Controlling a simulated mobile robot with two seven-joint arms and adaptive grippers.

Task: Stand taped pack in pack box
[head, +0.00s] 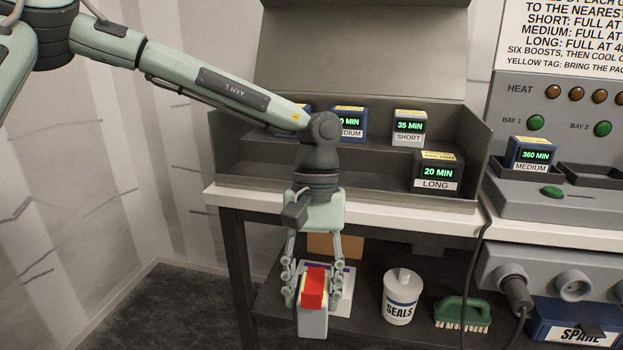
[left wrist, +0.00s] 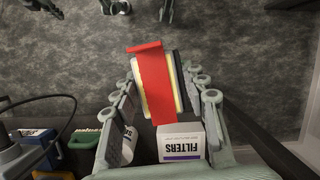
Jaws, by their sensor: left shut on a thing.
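My left gripper (head: 313,288) points down in front of the bench and is shut on a grey pack (head: 312,322) with red tape (head: 314,287) over its top and a yellow edge. In the left wrist view the red-taped pack (left wrist: 155,85) sits between the fingers of the left gripper (left wrist: 165,88), clear of the floor below. An open dark grey box (head: 270,162) with a raised back stands on the bench, above and behind the gripper. It holds several packs, including a 35 MIN SHORT pack (head: 409,128) and a 20 MIN LONG pack (head: 437,174). My arm hides part of it.
A white bench edge (head: 400,218) runs between gripper and box. On the lower shelf are a SEALS tub (head: 402,302), a green brush (head: 462,312) and a FILTERS box (left wrist: 180,143). A MEDIUM pack (head: 531,155) sits in the charger at right. Floor at left is clear.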

